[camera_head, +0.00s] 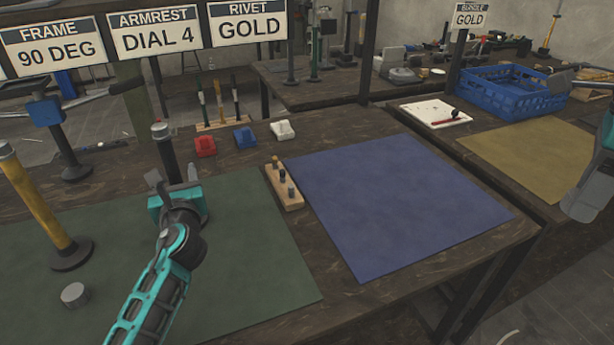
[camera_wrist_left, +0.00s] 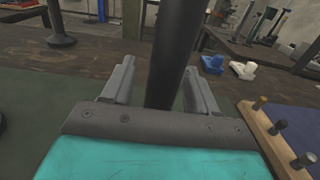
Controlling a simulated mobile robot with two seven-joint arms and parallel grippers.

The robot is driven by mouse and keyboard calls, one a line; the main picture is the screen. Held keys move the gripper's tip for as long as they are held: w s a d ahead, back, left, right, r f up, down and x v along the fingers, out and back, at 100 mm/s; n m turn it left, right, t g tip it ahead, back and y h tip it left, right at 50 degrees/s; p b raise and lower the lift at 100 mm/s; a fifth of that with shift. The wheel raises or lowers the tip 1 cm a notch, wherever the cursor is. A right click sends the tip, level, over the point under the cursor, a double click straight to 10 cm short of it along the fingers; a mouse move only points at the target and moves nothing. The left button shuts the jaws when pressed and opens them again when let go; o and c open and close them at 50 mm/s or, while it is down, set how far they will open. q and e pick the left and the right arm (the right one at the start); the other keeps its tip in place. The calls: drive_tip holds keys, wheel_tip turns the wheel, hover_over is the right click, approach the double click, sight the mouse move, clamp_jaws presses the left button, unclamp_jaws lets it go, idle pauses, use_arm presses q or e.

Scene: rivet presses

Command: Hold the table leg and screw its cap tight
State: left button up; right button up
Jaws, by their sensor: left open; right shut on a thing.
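A dark upright post (camera_head: 168,155), which looks like the table leg, stands at the green mat's back edge. Its top end is grey; I cannot tell if that is a cap. My left gripper (camera_head: 172,188) is open around it. In the left wrist view the post (camera_wrist_left: 172,55) rises between the spread fingers of that gripper (camera_wrist_left: 150,92), with gaps visible. A small grey cylinder (camera_head: 74,293), possibly a cap, lies on the green mat. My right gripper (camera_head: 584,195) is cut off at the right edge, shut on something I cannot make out.
A yellow-and-black post (camera_head: 35,200) on a round base stands at left. A wooden peg block (camera_head: 284,187) sits between the green mat (camera_head: 250,240) and the clear blue mat (camera_head: 395,200). Red, blue and white blocks (camera_head: 281,130) stand behind. A blue crate (camera_head: 510,92) is at back right.

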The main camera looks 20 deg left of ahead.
use_arm(q)
drive_tip(key=shift+c, duration=0.2)
clamp_jaws()
idle(0.3)
